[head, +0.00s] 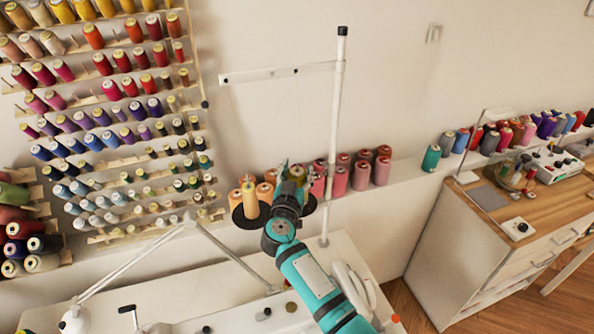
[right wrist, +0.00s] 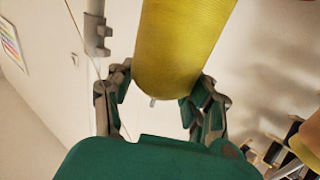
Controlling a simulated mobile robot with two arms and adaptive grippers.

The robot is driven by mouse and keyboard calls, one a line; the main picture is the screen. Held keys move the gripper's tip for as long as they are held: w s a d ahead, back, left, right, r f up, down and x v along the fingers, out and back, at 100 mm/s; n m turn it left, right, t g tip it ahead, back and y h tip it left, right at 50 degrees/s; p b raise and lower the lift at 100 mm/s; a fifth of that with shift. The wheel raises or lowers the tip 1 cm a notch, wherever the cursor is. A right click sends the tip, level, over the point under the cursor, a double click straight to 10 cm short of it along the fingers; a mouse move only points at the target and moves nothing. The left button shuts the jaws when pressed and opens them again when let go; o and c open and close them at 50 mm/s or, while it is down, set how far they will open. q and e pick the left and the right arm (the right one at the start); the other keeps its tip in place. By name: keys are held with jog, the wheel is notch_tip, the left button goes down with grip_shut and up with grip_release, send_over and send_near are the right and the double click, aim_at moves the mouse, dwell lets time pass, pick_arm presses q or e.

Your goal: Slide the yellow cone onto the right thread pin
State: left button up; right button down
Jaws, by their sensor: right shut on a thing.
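My right gripper (head: 293,178) reaches over the thread stand at the back of the white table. In the right wrist view its two fingers (right wrist: 163,88) are closed on both sides of the yellow cone (right wrist: 180,45). The head view hides most of this cone behind the gripper. A black disc (head: 310,205) of the stand shows just right of the gripper; the right thread pin is hidden there. I cannot tell whether the cone is around the pin. My left gripper is not in view.
The stand's tall white pole (head: 337,125) rises just right of the gripper, with a crossbar (head: 275,74) above. Several pink spools (head: 361,177) line the wall ledge behind. A white lamp arm (head: 140,260) stands at the left. A wooden-topped cabinet (head: 510,210) is at the right.

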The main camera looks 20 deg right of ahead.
jog(key=shift+c, duration=2.2)
grip_release()
jog(key=shift+f, duration=0.1)
